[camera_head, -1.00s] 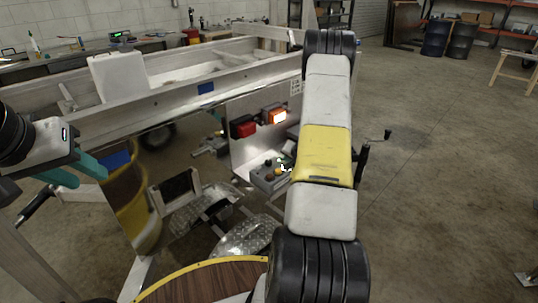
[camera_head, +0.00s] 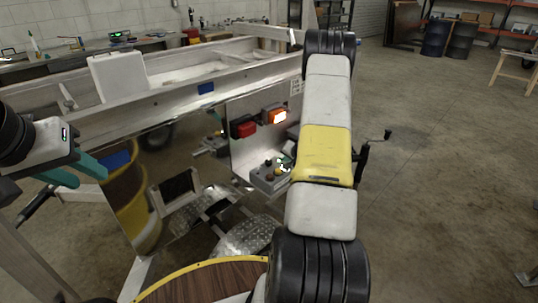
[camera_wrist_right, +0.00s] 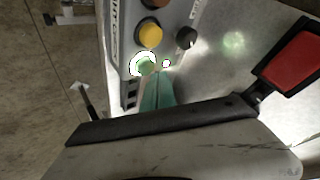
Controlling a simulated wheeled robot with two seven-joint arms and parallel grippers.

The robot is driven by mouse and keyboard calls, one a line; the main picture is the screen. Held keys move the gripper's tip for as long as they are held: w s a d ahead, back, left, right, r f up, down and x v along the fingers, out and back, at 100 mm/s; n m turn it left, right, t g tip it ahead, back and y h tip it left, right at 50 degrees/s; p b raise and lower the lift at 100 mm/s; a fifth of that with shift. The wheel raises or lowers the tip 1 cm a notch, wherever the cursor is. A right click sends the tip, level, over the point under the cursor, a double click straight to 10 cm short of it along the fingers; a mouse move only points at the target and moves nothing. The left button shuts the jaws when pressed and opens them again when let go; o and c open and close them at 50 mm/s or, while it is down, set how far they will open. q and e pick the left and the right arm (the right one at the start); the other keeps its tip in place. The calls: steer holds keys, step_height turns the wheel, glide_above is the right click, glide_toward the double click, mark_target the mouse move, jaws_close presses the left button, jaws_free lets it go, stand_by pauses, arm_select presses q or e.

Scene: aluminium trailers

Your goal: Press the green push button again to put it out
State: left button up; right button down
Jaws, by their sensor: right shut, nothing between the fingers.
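The grey control box (camera_head: 268,176) stands on the trailer's metal ledge, left of my right arm. In the right wrist view, the green push button (camera_wrist_right: 142,62) glows with a bright white ring, below a yellow button (camera_wrist_right: 149,35) on the same box. My right gripper (camera_wrist_right: 153,75) is shut and empty, its teal fingertips at the button's lower edge. I cannot tell whether they touch it. In the head view my arm mostly hides that gripper. My left gripper (camera_head: 84,176) is at the far left with its teal fingers apart, empty and away from the box.
A dark knob (camera_wrist_right: 186,38) sits beside the yellow button. A red lamp (camera_head: 243,126) and a lit orange lamp (camera_head: 274,115) are on the panel above the box. A crank handle (camera_head: 374,143) stands right of my arm.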

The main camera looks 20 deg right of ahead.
steer(key=shift+f, duration=0.4)
steer(key=shift+f, duration=0.25)
stand_by(0.4)
steer(key=shift+r, duration=0.75)
step_height(320, 180, up, 6)
stand_by(0.6)
stand_by(1.6)
